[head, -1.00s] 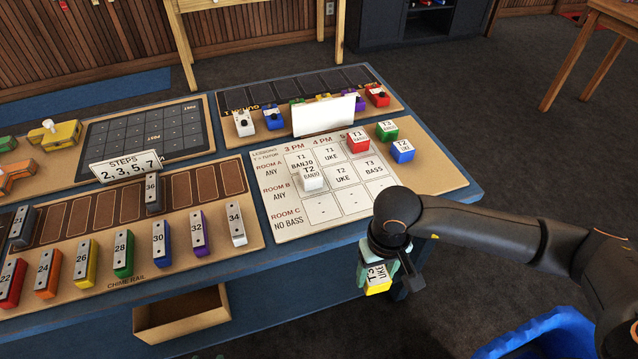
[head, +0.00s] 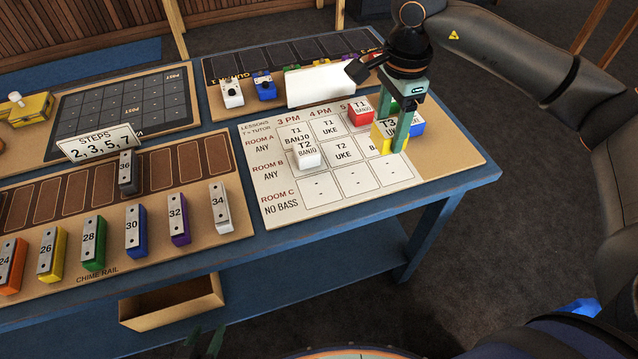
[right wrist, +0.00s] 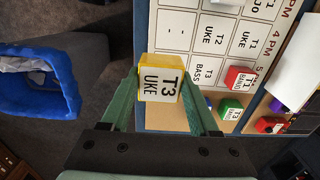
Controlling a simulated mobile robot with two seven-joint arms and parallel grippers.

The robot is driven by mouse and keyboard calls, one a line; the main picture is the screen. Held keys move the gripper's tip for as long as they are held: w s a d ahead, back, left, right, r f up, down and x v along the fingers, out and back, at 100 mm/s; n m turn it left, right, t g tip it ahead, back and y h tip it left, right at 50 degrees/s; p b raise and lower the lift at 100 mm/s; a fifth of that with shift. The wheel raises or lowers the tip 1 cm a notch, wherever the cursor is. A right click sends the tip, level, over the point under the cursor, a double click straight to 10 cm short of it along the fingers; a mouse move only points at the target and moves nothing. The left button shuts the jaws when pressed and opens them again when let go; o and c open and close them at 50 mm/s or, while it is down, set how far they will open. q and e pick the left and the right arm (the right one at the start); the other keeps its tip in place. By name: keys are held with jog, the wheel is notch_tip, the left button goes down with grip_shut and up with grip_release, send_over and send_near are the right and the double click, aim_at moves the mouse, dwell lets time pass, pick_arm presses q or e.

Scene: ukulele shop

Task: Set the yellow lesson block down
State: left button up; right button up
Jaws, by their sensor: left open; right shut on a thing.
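My right gripper (head: 402,140) is shut on the yellow lesson block (head: 381,138), lettered T3 UKE. It holds the block at the right side of the lesson chart (head: 283,208); the block also shows between the fingers in the right wrist view (right wrist: 160,90), where it looks raised over the board's edge. A white block (head: 307,154) stands on the chart's left part. A red block (head: 360,111) is just behind the yellow one. A blue block (head: 418,128) is partly hidden behind my fingers; a green block (right wrist: 230,109) shows in the right wrist view. My left gripper (head: 205,343) is open, low at the bottom edge.
A white card (head: 320,86) stands behind the chart, before a row of pedals. The chime rail (head: 150,255) with numbered bars is at left. An open drawer (head: 172,303) juts out below. A blue bin (right wrist: 40,85) is beside the table. The chart's lower row is clear.

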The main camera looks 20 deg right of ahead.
jog(key=w+a+f+p, duration=0.1)
jog(key=a+f, duration=0.2)
jog(key=a, duration=0.4)
send_over(319, 189)
jog(key=d, duration=0.1)
notch_tip(319, 189, down, 5)
jog(key=shift+s+r, duration=0.1)
jog(key=shift+s, duration=0.05)
jog(key=shift+a+f, duration=0.3)
jog(key=shift+f, duration=0.1)
jog(key=f, duration=0.2)
jog(key=f+p, duration=0.1)
jog(key=shift+a+f, duration=0.1)
jog(key=shift+a, duration=0.15)
jog(key=shift+f, duration=0.25)
pick_arm(q)
jog(key=shift+s+a+r, duration=0.1)
jog(key=shift+a+r, duration=0.1)
jog(key=shift+r, duration=0.25)
jog(key=shift+s+a+r, duration=0.1)
jog(key=shift+a+r, duration=0.1)
jog(key=shift+r, duration=0.2)
jog(key=shift+f, duration=0.1)
pick_arm(e)
jog(key=shift+f, duration=0.25)
jog(key=o, duration=1.4)
jog(key=shift+r, duration=0.15)
jog(key=shift+c, duration=0.2)
